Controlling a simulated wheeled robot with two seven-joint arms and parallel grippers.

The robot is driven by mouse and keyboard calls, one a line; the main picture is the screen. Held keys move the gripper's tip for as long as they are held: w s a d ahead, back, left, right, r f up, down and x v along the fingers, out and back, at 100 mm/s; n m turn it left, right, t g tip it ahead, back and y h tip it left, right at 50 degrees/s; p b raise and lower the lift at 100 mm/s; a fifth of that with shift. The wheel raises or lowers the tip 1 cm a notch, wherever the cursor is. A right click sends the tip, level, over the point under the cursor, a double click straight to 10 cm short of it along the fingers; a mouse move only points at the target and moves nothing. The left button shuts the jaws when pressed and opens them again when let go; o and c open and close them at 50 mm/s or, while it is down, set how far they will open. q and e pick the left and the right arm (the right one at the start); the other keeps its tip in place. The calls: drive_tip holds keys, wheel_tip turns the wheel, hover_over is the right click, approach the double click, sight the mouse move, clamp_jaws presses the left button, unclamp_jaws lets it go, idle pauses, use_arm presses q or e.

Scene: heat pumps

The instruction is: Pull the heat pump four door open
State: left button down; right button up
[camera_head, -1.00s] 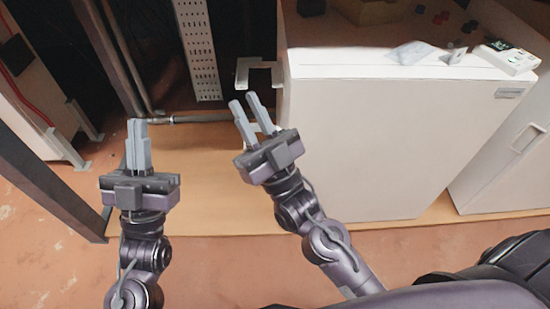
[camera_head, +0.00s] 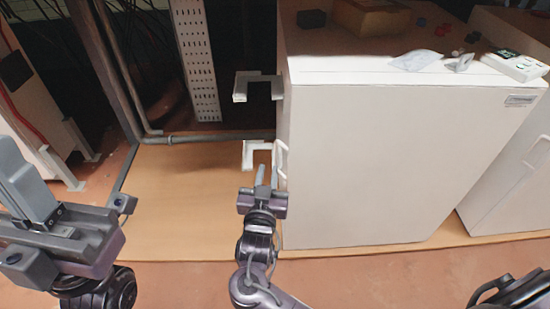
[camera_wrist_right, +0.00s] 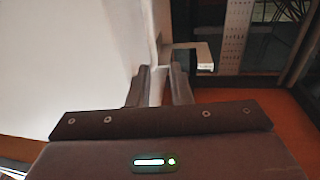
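The heat pump door is the large white front panel (camera_head: 400,160) of the white cabinet, and it looks closed. A white loop handle (camera_head: 281,160) stands at the panel's left edge. My right gripper (camera_head: 267,174) is at the handle's lower end, its two fingers apart. In the right wrist view the fingers (camera_wrist_right: 161,82) stand on either side of a pale upright bar, which looks like the handle; contact cannot be told. My left gripper (camera_head: 20,170) is at the far left, empty, its fingers together and well away from the door.
A pipe (camera_head: 205,139) runs behind, above the tan floor board (camera_head: 180,190). Another white cabinet (camera_head: 510,185) stands at the right. Small items lie on the cabinet top.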

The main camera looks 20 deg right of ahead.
sight(276, 156)
drive_tip(key=shift+g, duration=0.4)
drive_tip(key=x, duration=0.2)
drive_tip(key=f+b+x, duration=0.1)
drive_tip(key=x, duration=0.2)
drive_tip(key=b+x, duration=0.1)
drive_tip(key=x, duration=0.1)
drive_tip(key=shift+w+d+f, duration=0.1)
drive_tip(key=shift+d+f, duration=0.25)
drive_tip(key=shift+d, duration=0.15)
drive_tip(key=shift+c, duration=0.3)
clamp_jaws()
